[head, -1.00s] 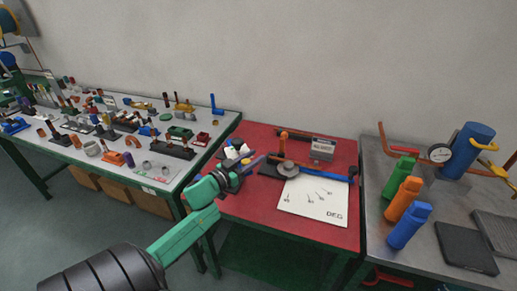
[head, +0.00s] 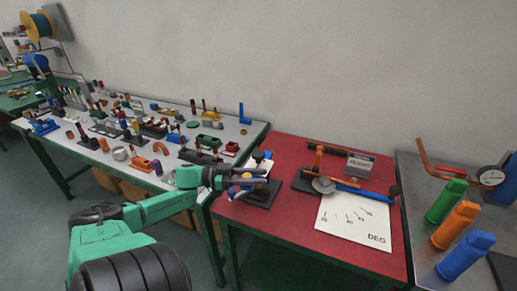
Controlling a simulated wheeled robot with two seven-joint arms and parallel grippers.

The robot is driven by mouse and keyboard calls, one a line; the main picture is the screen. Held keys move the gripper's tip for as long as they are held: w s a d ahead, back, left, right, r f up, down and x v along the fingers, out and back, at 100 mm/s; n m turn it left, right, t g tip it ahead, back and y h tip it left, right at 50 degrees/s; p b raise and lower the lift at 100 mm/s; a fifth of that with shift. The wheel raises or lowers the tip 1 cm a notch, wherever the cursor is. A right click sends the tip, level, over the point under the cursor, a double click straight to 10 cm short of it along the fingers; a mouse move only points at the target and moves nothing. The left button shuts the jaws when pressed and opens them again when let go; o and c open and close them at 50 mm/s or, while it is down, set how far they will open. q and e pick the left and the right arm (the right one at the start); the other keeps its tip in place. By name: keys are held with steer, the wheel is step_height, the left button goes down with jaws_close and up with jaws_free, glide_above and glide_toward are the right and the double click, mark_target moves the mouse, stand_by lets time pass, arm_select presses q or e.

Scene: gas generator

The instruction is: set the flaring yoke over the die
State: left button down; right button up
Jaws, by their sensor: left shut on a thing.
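My left gripper (head: 253,180) reaches in from the left, low over the left end of the red bench. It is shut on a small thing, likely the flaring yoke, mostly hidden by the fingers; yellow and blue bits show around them. Just below and behind it is a dark block-like base (head: 262,194) with small white and blue parts (head: 263,160) near it. The die cannot be made out clearly there, nor whether the held thing touches it. My right gripper is not in view.
A bender with an orange upright (head: 319,158) and blue handle (head: 365,192) lies right of the gripper, above a white DEG sheet (head: 352,222). A crowded grey-white table (head: 178,182) stands at left. Green, orange and blue bottles (head: 455,228) stand at right. The red front (head: 285,222) is clear.

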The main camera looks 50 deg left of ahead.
arm_select(q)
steer(key=shift+s+a, duration=0.1)
stand_by(0.4)
steer(key=c, duration=0.5)
jaws_free()
steer(key=shift+a, duration=0.1)
steer(key=b+v, duration=0.2)
steer(key=v, duration=1.2)
steer(key=shift+s+a+b, duration=0.15)
steer(key=shift+a+b, duration=0.2)
steer(key=shift+b, duration=0.05)
